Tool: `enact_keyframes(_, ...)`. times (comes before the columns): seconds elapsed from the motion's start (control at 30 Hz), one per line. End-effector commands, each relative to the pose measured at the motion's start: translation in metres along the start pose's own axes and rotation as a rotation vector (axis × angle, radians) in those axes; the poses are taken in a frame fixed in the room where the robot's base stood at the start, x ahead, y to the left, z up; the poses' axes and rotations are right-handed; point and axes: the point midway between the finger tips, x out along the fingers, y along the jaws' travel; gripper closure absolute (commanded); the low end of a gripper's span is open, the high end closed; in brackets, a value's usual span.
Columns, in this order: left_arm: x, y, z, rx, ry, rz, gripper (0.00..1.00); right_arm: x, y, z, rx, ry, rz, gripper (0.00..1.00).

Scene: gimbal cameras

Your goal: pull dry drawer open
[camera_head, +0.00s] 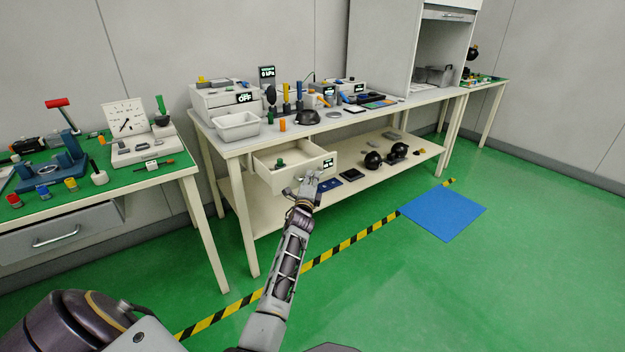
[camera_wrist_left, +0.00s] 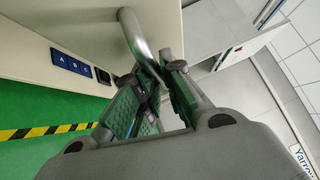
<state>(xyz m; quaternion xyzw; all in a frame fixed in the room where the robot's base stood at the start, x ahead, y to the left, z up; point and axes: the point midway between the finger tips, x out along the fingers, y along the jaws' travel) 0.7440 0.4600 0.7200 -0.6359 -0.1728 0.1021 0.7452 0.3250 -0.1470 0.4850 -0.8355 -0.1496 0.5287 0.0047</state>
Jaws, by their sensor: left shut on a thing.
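The white drawer (camera_head: 313,168) under the middle table's top stands pulled out in the head view, with its inside showing. A small dark label with light writing is on its front; I cannot read it clearly. A green-topped item (camera_head: 281,163) is inside. My left gripper (camera_head: 311,178) is at the drawer's front. In the left wrist view, the fingers of the left gripper (camera_wrist_left: 152,82) are shut on the grey metal bar handle (camera_wrist_left: 135,36) of the drawer. The cream drawer front fills the upper left there. My right gripper is not in view.
The table's lower shelf (camera_head: 262,224) holds a blue card, dark plates and black round items. Another green-topped table (camera_head: 120,182) with a grey drawer (camera_head: 62,232) stands at left. Striped tape and a blue mat (camera_head: 443,211) lie on the open green floor.

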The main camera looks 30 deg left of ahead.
Motion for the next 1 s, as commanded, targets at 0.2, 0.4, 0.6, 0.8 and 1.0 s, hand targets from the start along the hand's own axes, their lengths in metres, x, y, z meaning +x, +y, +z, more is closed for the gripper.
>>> enact_keyframes(0.2,-0.0001,0.0008,0.0007,0.0,-0.001,0.002,1.0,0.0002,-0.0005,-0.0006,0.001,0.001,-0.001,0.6)
enact_keyframes(0.4,-0.0001,0.0009,0.0007,0.001,-0.001,0.002,0.79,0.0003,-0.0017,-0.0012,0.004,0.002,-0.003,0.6)
enact_keyframes(0.6,0.0,0.0002,0.0004,0.001,-0.001,0.0,0.68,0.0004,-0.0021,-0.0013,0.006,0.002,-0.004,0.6)
enact_keyframes(0.8,0.0001,-0.0004,0.0003,0.001,0.0,0.0,0.68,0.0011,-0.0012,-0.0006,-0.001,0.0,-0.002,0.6)
enact_keyframes(1.0,0.0009,-0.0052,0.0013,0.001,0.0,-0.002,0.68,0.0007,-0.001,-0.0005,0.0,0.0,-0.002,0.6)
